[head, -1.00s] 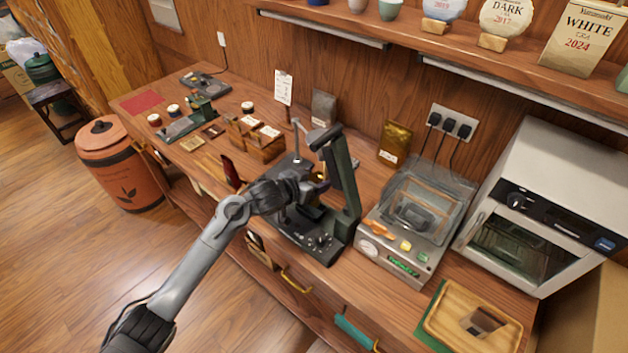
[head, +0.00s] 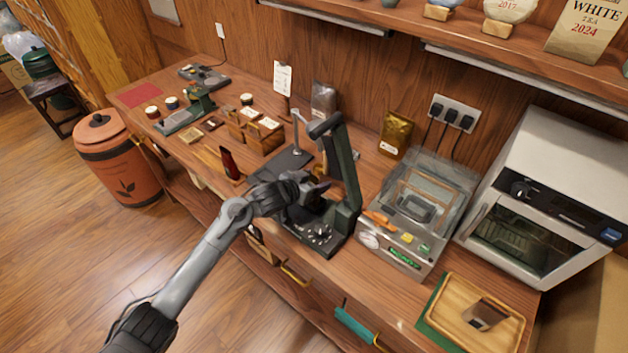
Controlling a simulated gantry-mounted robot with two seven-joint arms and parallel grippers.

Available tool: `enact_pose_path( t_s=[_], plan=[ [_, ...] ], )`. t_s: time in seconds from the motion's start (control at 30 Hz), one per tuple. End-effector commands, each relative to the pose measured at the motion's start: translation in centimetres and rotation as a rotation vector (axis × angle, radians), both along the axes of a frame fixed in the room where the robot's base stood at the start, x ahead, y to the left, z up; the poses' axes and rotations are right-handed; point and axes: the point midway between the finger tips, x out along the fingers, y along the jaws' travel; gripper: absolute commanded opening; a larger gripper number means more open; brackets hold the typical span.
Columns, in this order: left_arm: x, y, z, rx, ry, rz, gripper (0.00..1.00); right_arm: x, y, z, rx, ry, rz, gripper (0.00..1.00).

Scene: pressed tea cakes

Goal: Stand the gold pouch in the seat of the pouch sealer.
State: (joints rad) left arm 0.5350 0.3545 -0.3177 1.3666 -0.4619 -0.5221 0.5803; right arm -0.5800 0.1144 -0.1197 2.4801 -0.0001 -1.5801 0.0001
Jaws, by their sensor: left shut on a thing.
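The gold pouch (head: 397,132) stands upright at the back of the counter, against the wall, behind the clear-lidded machine. A dark green machine (head: 346,185) with a tall bent arm and a black base with knobs (head: 320,232) stands at mid-counter; I take it to be the pouch sealer, but cannot be sure. My left gripper (head: 318,189) is over this machine's base, beside its upright, well apart from the gold pouch. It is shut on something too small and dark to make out. The seat is not clearly visible behind the gripper. My right gripper is out of view.
The clear-lidded machine (head: 418,205) stands right of the green one, then a white oven (head: 545,195). A wooden tray (head: 455,318) lies at the front right. Wooden boxes (head: 263,138), a silver pouch (head: 323,98) and a dark red item (head: 230,163) are to the left.

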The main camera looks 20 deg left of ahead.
Motion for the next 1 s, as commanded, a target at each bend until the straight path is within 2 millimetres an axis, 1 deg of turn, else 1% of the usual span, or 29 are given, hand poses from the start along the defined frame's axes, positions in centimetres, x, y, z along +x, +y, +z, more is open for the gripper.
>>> enact_pose_path(
  t_s=[0.5, 0.83, 0.87, 1.0],
  plan=[
    [-0.01, -0.01, -0.19, 0.000, 0.001, 0.000, 0.38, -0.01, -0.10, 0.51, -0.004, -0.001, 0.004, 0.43],
    [-0.01, -0.02, -0.30, 0.000, 0.000, 0.000, 0.38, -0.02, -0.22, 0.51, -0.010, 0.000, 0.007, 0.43],
    [-0.01, -0.02, -0.30, 0.000, 0.000, 0.000, 0.71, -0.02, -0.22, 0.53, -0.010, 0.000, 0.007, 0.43],
    [0.00, -0.01, -0.29, 0.000, 0.000, 0.000, 0.93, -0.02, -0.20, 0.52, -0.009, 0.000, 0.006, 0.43]
  ],
)
